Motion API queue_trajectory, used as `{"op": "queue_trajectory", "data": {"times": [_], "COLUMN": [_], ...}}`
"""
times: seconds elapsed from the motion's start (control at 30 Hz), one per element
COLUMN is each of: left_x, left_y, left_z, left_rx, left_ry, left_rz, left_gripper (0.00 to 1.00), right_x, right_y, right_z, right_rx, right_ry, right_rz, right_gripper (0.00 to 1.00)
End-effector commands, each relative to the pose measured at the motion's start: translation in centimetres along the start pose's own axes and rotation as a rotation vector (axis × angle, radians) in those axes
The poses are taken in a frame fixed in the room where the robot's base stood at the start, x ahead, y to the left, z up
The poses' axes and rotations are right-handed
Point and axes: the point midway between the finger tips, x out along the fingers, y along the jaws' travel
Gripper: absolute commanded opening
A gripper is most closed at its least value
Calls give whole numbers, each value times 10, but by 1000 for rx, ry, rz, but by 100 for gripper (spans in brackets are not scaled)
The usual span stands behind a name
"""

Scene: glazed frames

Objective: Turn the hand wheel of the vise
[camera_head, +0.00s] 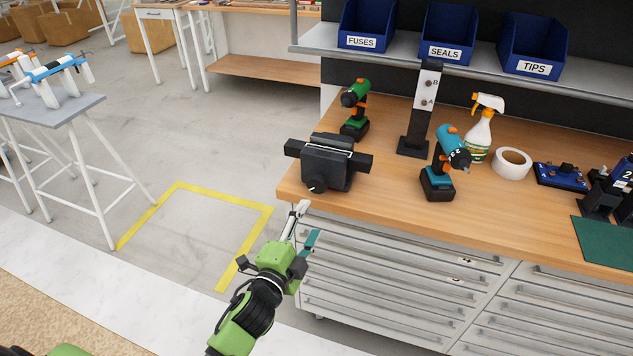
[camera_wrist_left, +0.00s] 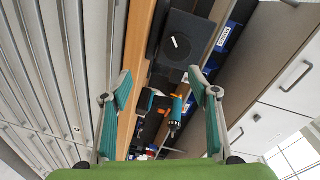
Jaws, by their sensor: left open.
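The black vise (camera_head: 328,163) stands at the left front corner of the wooden workbench in the head view. Its dark hand wheel (camera_head: 317,187) is a small dark round shape low on the vise's front; its detail is too small to make out. My left gripper (camera_head: 307,223) is open and empty, below and in front of the vise, apart from it. The left wrist view shows its two teal fingers (camera_wrist_left: 160,82) spread wide with nothing between them. My right gripper is not in view.
On the workbench (camera_head: 385,185), a green drill (camera_head: 355,110) stands behind the vise and a teal drill (camera_head: 444,163) to its right. A black post (camera_head: 424,108) stands between them. Drawers (camera_head: 400,265) lie below the bench edge. Open floor (camera_head: 195,225) is to the left.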

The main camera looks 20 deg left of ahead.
Motion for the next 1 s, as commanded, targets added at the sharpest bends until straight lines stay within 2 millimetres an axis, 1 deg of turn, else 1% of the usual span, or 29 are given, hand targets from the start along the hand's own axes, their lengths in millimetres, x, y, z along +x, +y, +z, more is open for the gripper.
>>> {"op": "queue_trajectory", "data": {"times": [0.03, 0.07, 0.1, 0.17, 0.2, 0.3, 0.4, 0.5, 0.6, 0.67, 0.77, 1.0], "left_x": [-1, -2, -4, -7, -9, -15, -21, -25, -24, -19, -7, 40], "left_y": [0, 1, 2, 1, -2, -11, -19, -24, -27, -28, -31, -35], "left_z": [-1, 0, 1, 4, 6, 8, 9, 8, 7, 7, 7, 7], "left_rx": [243, 392, 588, 871, 1048, 1427, 1695, 1846, 1905, 1911, 1908, 1905], "left_ry": [-1, -4, -10, -19, -27, -54, -80, -100, -111, -113, -115, -113], "left_rz": [21, 30, 37, 38, 34, 9, -21, -44, -54, -56, -56, -55], "left_gripper": [55, 55, 55, 55, 55, 55, 55, 55, 55, 55, 55, 55], "right_x": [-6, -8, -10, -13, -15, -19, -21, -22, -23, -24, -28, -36], "right_y": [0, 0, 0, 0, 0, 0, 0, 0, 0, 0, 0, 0], "right_z": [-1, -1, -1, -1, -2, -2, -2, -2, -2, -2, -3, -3], "right_rx": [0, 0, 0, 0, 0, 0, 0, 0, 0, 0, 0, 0], "right_ry": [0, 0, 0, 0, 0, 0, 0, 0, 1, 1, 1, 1], "right_rz": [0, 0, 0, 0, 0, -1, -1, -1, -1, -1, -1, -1], "right_gripper": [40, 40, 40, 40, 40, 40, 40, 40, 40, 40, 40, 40]}}
